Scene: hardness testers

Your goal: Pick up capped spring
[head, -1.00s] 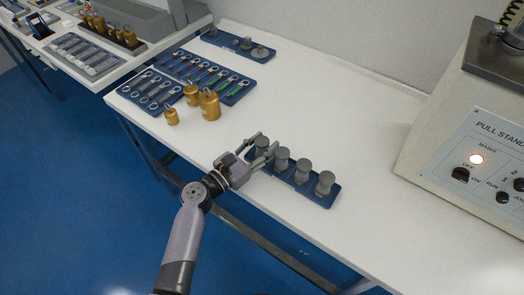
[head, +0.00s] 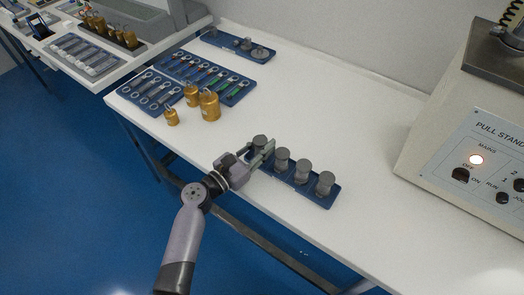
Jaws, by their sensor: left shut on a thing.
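Several grey capped springs stand upright in a row on a blue tray (head: 318,199) near the table's front edge. My left gripper (head: 261,152) is at the left end of the row, shut on the leftmost capped spring (head: 260,141). That spring's top shows between the fingers and its lower part is hidden by them. To its right stand a second capped spring (head: 281,160), a third (head: 302,171) and a fourth (head: 325,184), all free of the gripper. My right gripper is not in view.
Brass weights (head: 209,104) and blue trays of metal parts (head: 205,76) stand to the left on the white table. A large pull stand machine (head: 470,130) is at the right. The white tabletop (head: 330,115) behind the row is clear.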

